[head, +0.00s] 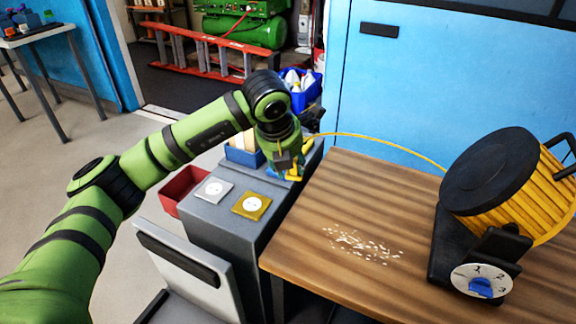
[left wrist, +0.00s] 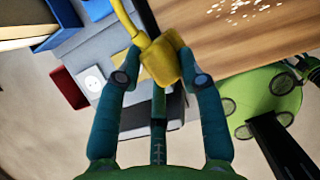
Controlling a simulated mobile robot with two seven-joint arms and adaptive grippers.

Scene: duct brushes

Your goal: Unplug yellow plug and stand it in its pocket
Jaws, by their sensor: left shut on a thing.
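My left gripper (head: 288,166) is shut on the yellow plug (left wrist: 162,62), holding it above the far end of the grey cabinet (head: 228,222). In the left wrist view the plug sits between the two fingertips, with the yellow cable (left wrist: 124,18) leading away from it. In the head view the gripper hides most of the plug. The yellow-plated socket (head: 251,206) on the cabinet top is bare, and the plug is apart from it. A grey-plated socket (head: 214,188) beside it is also empty. I cannot make out the plug's pocket. My right gripper is not in view.
The yellow cable (head: 380,145) arcs over the wooden table (head: 330,275) to a yellow and black reel (head: 505,190). Pale chips (head: 362,246) lie on the table.

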